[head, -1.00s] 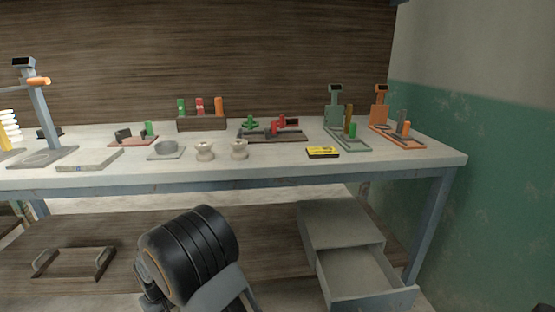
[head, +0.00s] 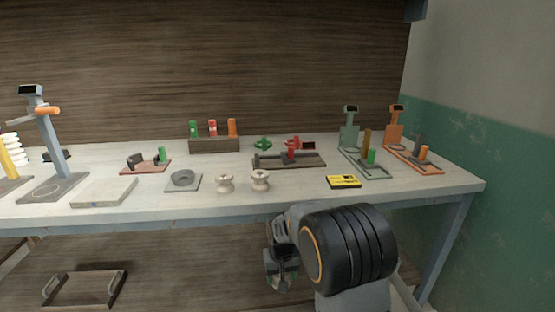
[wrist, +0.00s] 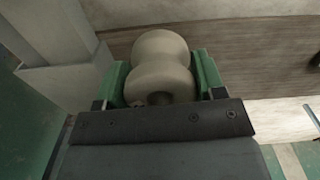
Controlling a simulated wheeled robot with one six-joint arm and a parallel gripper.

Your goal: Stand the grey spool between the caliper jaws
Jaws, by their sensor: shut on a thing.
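My gripper (head: 283,277) is low in front of the bench, below the bench top's front edge, partly hidden by my own arm. In the wrist view my gripper (wrist: 162,82) has its green fingers shut on the grey spool (wrist: 160,58), one on each side. The spool looks beige-grey, with a narrow waist and a hole in the near end. A dark device with upright blocks and a red piece, which looks like the caliper (head: 310,161), lies on the bench at the back middle. Its jaw gap is too small to judge.
Two pale spools (head: 260,181) stand near the bench's front edge. Green and orange stands (head: 396,137) are at right. The bench top (head: 300,192) is clear between spools and box.

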